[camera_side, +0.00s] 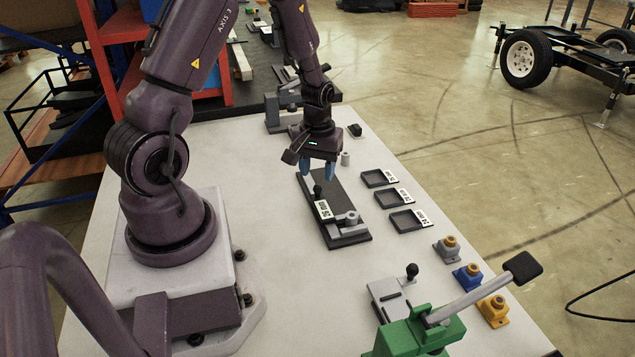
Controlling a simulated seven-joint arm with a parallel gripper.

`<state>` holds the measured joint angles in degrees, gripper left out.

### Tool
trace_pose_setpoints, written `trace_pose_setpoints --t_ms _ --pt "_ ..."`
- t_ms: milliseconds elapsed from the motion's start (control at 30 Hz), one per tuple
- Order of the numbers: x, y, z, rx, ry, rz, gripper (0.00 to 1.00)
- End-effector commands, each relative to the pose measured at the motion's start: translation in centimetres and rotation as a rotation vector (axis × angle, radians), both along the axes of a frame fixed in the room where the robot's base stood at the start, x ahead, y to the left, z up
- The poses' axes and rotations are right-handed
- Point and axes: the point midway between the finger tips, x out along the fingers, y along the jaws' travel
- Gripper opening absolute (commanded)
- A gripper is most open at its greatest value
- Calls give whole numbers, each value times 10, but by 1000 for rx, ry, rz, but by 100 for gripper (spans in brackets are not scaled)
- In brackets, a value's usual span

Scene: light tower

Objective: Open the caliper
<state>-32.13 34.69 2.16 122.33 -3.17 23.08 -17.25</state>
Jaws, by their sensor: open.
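The caliper appears to be the long dark fixture (336,239) on the white table. It carries a white label reading about "36 mm" (324,210), a black knob (317,191) near its left edge and a grey round piece (351,217) at its near end. My gripper (319,174) is above the far end of the fixture, with blue fingers pointing down. The fingers are apart with nothing visible between them. The knob stands a little nearer the camera than the fingers. Whether the fingers touch the plate is hard to tell. How far apart the jaws of the caliper are cannot be made out.
Dark labelled trays (392,197) lie in a row right of the fixture. Grey (447,249), blue (467,278) and yellow (493,311) blocks stand nearer. A green device (418,335) with a long lever (470,299) occupies the front right. Small grey cylinder (346,159) stands behind.

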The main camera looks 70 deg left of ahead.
Motion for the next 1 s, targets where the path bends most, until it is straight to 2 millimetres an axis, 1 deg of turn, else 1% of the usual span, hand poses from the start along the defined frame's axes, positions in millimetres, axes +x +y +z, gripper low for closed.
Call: trace_pose_setpoints --t_ms 33,100,233,400,633,833,1000 --pt "-1 0 -11 -3 5 0 46" --pt "-1 0 -21 -2 4 0 46" --pt "0 0 -34 0 1 0 46" --pt "0 0 -41 1 -1 0 46" --pt "0 0 -41 1 -1 -1 46" --pt "0 0 -41 1 -1 -1 0" --pt "0 1 -41 1 -1 0 0"
